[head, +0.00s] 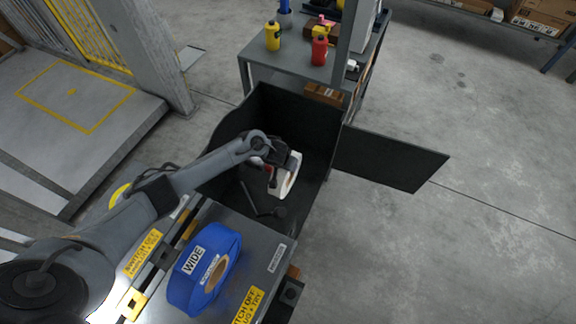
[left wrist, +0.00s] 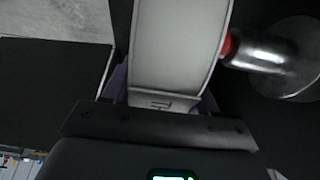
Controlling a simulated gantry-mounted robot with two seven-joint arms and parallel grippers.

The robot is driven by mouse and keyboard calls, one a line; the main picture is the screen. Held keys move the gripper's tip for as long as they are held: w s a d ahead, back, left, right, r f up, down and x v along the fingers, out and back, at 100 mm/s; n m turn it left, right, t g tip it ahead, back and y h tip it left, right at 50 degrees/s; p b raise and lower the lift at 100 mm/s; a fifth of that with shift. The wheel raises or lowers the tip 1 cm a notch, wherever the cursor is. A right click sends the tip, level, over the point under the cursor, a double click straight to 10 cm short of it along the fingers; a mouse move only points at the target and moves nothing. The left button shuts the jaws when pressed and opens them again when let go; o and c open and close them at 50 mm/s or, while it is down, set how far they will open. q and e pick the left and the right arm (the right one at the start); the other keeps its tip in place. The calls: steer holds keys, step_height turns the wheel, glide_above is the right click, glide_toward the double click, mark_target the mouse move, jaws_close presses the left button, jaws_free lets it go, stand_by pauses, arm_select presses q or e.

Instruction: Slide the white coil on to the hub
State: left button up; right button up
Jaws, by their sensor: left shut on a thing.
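The white coil (head: 287,180) is in the dark open-topped housing in the head view. My left gripper (head: 272,164) is shut on its upper part. In the left wrist view the white coil (left wrist: 175,45) fills the top middle, its lower edge at the gripper. A shiny metal cylinder with a red end, seemingly the hub (left wrist: 265,52), stands just right of the coil, its red end close to the coil's edge. I cannot tell if they touch. The coil looks beside the hub, not around it. The hub is not clear in the head view. My right gripper is not in view.
A blue coil marked WIDE (head: 187,288) lies on the grey machine top (head: 262,237). The dark housing (head: 303,122) has walls around the gripper and an open door panel (head: 390,160) at right. A workbench (head: 290,72) with bottles stands behind. The floor at right is clear.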

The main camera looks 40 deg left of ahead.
arm_select(q)
steer(key=shift+a, duration=0.85)
steer(key=shift+s+a+r, duration=0.1)
steer(key=shift+s+a, duration=0.1)
steer(key=shift+a, duration=1)
steer(key=shift+s+a, duration=0.25)
steer(key=shift+a, duration=1)
steer(key=shift+s+a+r, duration=0.1)
steer(key=shift+s+a, duration=0.1)
steer(key=shift+a, duration=1)
steer(key=shift+s+a+f+p, duration=0.1)
steer(key=shift+s+a+p, duration=0.1)
steer(key=shift+a, duration=0.85)
steer(key=shift+s+a+p, duration=0.1)
steer(key=shift+s+a, duration=0.05)
steer(key=shift+a, duration=1.05)
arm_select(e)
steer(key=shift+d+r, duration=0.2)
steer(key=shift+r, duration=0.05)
arm_select(q)
steer(key=shift+s+a+f, duration=0.15)
steer(key=shift+a, duration=0.05)
